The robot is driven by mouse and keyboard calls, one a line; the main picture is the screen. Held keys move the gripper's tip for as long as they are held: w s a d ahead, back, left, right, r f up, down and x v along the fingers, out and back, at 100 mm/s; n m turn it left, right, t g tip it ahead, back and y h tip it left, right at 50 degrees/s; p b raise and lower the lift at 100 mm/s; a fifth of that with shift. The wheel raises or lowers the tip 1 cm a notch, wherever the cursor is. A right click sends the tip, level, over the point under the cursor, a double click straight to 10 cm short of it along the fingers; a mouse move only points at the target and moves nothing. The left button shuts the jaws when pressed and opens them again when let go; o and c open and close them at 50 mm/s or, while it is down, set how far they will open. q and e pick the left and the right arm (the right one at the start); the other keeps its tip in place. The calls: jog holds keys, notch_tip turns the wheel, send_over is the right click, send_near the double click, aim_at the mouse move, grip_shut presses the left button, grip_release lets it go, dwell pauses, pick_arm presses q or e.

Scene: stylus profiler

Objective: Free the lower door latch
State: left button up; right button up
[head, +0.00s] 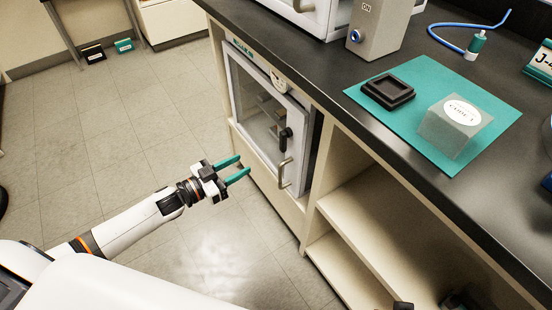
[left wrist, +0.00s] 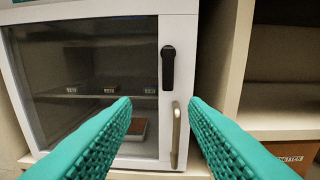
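The lower cabinet door (head: 262,118) has a glass pane in a white frame and appears shut. Its black latch (head: 286,139) is on the right side of the frame, upright, also seen in the left wrist view (left wrist: 168,66). A metal bar handle (head: 284,173) sits below the latch; it also shows in the left wrist view (left wrist: 176,132). My left gripper (head: 243,167) is open and empty, with teal fingers pointing toward the door. In the left wrist view its fingertips (left wrist: 160,102) flank the handle's column, below the latch. I see no contact.
The dark bench top (head: 375,112) overhangs the cabinet, carrying a teal mat (head: 405,120), a black tray (head: 388,90) and a clear block (head: 452,130). Open shelves (head: 365,205) are right of the door. The floor (head: 130,130) left of the cabinet is clear.

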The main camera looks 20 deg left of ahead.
aim_at(281, 145)
pick_arm(q)
jog(key=shift+m+h, duration=0.3)
jog(key=shift+h, duration=0.2)
jog(key=x, duration=0.3)
jog(key=b+x, duration=0.1)
jog(key=x, duration=0.3)
jog(key=r+x, duration=0.1)
jog(key=x, duration=0.3)
jog(key=shift+s+d+b, duration=0.25)
jog(key=shift+d+b, duration=0.05)
jog(key=shift+w+d, duration=0.45)
jog(key=shift+w, duration=0.15)
pick_arm(e)
jog(key=v, duration=0.7)
jog(key=shift+w, duration=0.15)
pick_arm(q)
jog(key=shift+c, duration=0.3)
pick_arm(e)
jog(key=shift+d+r, duration=0.1)
jog(key=shift+r, duration=0.05)
pick_arm(q)
grip_shut()
